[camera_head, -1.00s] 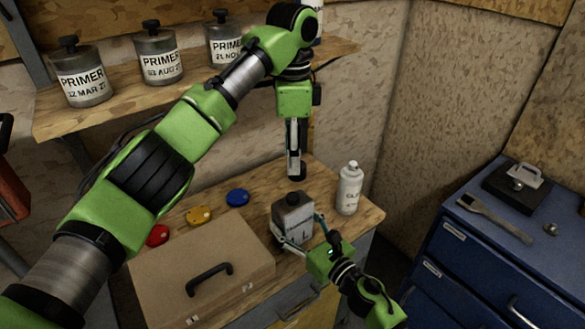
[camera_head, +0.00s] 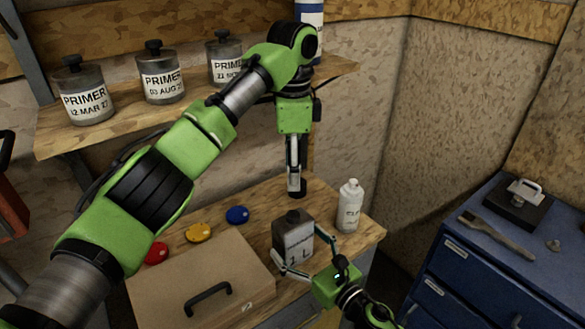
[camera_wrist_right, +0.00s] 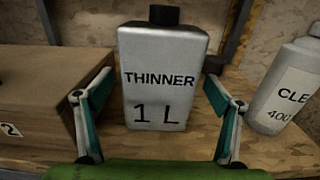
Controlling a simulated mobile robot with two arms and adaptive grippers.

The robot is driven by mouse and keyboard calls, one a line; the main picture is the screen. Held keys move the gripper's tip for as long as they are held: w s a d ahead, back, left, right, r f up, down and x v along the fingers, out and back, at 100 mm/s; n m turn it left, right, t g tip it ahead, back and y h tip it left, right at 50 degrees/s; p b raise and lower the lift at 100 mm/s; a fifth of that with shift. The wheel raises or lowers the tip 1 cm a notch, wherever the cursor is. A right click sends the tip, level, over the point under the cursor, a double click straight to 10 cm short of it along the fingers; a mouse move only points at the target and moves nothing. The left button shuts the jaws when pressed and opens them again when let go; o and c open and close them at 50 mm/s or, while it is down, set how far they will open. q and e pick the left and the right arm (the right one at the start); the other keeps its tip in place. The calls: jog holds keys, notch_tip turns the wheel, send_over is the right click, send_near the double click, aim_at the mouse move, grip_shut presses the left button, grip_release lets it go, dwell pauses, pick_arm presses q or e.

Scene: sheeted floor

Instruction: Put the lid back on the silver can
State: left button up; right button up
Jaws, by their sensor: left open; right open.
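The silver can (camera_head: 293,243), marked THINNER 1 L, stands upright on the wooden worktop. It also shows in the right wrist view (camera_wrist_right: 160,85). A black cap (camera_wrist_right: 164,15) is on its top. My right gripper (camera_head: 303,250) is open at the near side of the can. In the wrist view its fingers are spread left and right of the can, apart from it. My left gripper (camera_head: 297,188) points down behind the can's top and is open. Its fingertips overlap in the picture and a dark piece shows there; I cannot tell whether that is a separate thing.
A white bottle (camera_head: 349,206) stands close right of the can. A brown case (camera_head: 200,278) lies to the left. Red (camera_head: 156,253), yellow (camera_head: 199,233) and blue (camera_head: 237,215) discs lie behind it. Primer cans (camera_head: 161,75) stand on the shelf above.

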jog(key=v, duration=1)
jog(key=shift+s, duration=0.15)
jog(key=shift+d, duration=0.1)
